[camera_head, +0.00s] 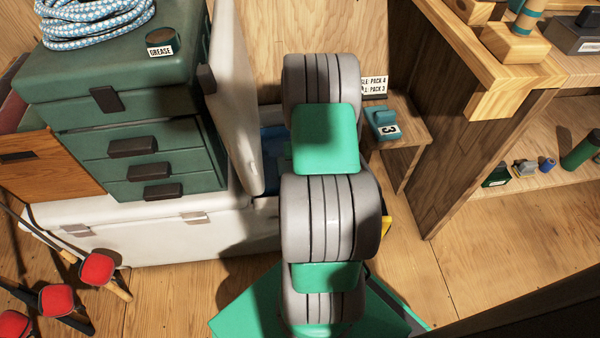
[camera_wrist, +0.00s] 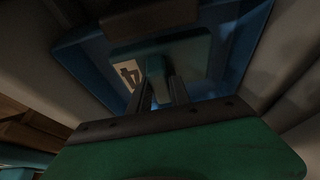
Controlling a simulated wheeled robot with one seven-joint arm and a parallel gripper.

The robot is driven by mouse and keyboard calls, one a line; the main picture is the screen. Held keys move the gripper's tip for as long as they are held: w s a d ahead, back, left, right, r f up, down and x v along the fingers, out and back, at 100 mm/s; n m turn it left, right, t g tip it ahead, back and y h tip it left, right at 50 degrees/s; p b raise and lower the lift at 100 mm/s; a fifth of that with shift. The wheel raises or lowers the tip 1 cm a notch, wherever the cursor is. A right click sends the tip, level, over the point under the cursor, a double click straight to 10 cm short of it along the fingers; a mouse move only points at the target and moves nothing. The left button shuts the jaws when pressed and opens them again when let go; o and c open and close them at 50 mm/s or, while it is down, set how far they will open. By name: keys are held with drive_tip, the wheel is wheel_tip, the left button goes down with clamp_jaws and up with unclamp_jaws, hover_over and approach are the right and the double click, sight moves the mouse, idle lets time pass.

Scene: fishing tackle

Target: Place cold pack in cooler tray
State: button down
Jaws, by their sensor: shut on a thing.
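My gripper (camera_wrist: 160,82) is shut on the raised grip of a teal cold pack (camera_wrist: 194,56) with a white "4" label, seen in the wrist view. The blue cooler tray (camera_wrist: 242,48) lies around and beyond the pack in that view. I cannot tell whether the pack touches the tray floor. In the head view my arm hides the gripper and held pack. A blue part of the tray (camera_head: 271,146) shows inside the white cooler (camera_head: 150,238). Another teal cold pack, labelled "3" (camera_head: 380,120), sits on a small wooden stand (camera_head: 411,153).
The white cooler lid (camera_head: 232,95) stands raised left of my arm. A green tackle box (camera_head: 125,75) sits on the cooler's left part. A wooden shelf (camera_head: 450,125) stands at the right. A partly hidden sign (camera_head: 374,86) mentions packs 4 and 3.

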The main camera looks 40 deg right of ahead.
wheel_tip(320, 180, down, 4)
drive_tip(key=shift+w+f+b, duration=0.1)
drive_tip(key=shift+f+b, duration=0.15)
drive_tip(key=shift+b, duration=0.5)
drive_tip(key=shift+f, duration=0.2)
drive_tip(key=c, duration=1.2)
unclamp_jaws()
drive_tip(key=p+v, duration=0.5)
drive_tip(key=v, duration=0.7)
drive_tip(key=shift+r, duration=0.1)
